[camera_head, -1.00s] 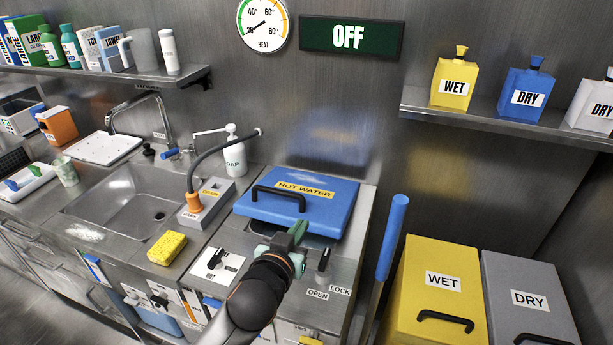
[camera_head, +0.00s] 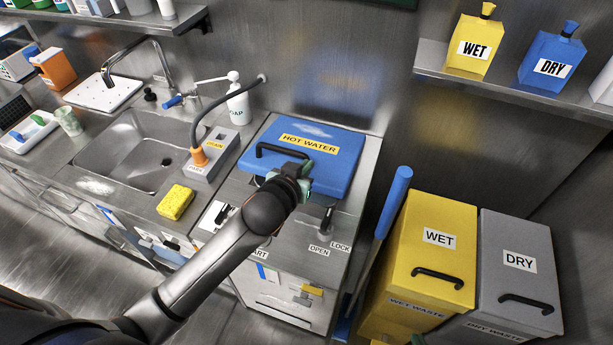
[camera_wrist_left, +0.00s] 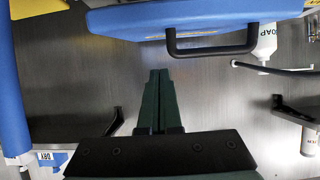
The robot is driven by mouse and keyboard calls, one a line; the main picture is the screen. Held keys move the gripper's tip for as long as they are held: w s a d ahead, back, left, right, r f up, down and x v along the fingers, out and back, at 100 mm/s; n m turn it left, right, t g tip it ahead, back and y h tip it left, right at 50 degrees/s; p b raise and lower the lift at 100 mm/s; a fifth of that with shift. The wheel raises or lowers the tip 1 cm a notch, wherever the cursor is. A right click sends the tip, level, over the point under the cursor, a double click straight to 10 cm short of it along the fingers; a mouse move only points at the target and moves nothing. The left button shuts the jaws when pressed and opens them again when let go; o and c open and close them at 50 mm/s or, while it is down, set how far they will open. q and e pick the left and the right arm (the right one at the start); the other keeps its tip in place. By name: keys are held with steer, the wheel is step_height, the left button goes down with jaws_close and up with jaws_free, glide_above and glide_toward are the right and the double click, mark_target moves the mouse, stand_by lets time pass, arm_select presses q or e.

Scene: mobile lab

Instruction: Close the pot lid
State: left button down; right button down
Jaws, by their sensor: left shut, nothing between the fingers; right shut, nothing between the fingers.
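The blue pot lid (camera_head: 335,160), labelled HOT WATER, lies about level over the steel counter unit, its black handle (camera_head: 275,150) on top. I cannot tell if its front edge sits fully down. I do not make out my right gripper.
The OPEN/LOCK lever (camera_head: 327,218) stands in front of the lid. A drain box (camera_head: 212,150) with a hose, a sponge (camera_head: 175,202) and the sink (camera_head: 130,150) are to the left. A blue pole (camera_head: 395,200) and a yellow wet bin (camera_head: 440,215) stand right.

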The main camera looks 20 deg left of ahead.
arm_select(q)
steer(key=f, duration=0.4)
steer(key=shift+w+f, duration=0.35)
steer(key=f+b, duration=0.1)
steer(key=b, duration=0.1)
steer(key=s+f+t+b, duration=0.1)
steer(key=f+b, duration=0.1)
steer(key=b, duration=0.1)
steer(key=shift+f, duration=0.3)
steer(key=shift+f+b, duration=0.15)
steer(key=shift+b, duration=0.25)
steer(key=shift+s+t, duration=0.1)
steer(key=shift+t, duration=0.2)
